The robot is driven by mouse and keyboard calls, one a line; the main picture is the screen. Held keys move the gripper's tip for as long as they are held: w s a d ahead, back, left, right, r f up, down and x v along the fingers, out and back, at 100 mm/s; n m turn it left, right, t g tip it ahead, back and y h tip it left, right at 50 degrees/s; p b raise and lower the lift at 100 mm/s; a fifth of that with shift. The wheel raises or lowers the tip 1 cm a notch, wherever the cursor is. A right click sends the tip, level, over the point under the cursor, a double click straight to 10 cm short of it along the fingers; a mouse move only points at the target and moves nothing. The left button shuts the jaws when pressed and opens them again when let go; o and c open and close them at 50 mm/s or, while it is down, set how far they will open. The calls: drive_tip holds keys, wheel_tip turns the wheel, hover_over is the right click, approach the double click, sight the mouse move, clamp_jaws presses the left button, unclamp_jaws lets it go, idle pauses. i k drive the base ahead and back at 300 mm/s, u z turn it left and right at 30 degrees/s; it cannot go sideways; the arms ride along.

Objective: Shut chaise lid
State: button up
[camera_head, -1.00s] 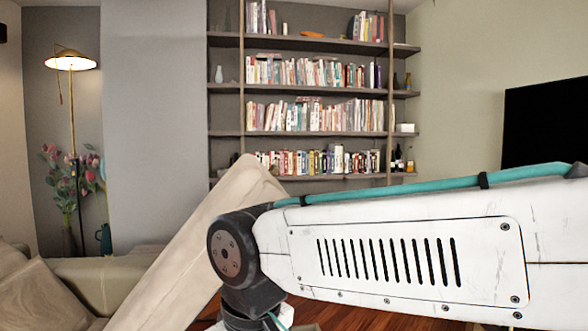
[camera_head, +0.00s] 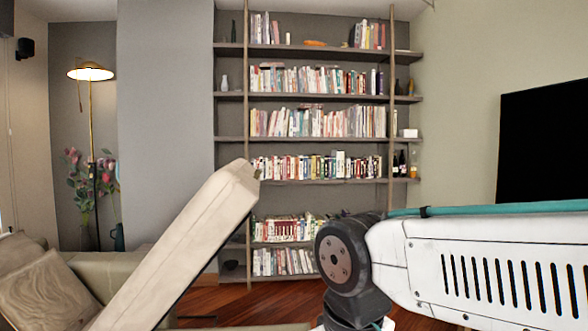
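The chaise lid (camera_head: 185,250) is a beige upholstered slab at the lower left of the head view. It stands raised and tilted, its upper end toward the bookshelf and its lower end cut off by the bottom edge. My arm (camera_head: 480,255) comes in from the right, with its dark joint to the right of the lid and a gap between them. My gripper is below the picture and cannot be seen. The chaise base under the lid is mostly hidden.
A beige sofa with a patterned cushion (camera_head: 45,290) is at the lower left. A bookshelf (camera_head: 300,140) fills the back wall. A floor lamp (camera_head: 90,74) and flowers (camera_head: 90,180) stand at the back left. A dark screen (camera_head: 545,145) is at right. Wooden floor (camera_head: 255,303) shows between.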

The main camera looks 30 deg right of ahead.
sight(227, 219)
drive_tip(key=z, duration=0.9)
drive_tip(key=k, duration=0.6)
drive_tip(key=z, duration=0.9)
drive_tip(key=i, duration=1.45)
drive_tip(key=u, duration=1.2)
drive_tip(key=i, duration=0.6)
drive_tip(key=u, duration=1.1)
drive_tip(key=k, duration=0.45)
drive_tip(key=u, duration=1.2)
drive_tip(key=i, duration=0.25)
drive_tip(key=z, duration=0.2)
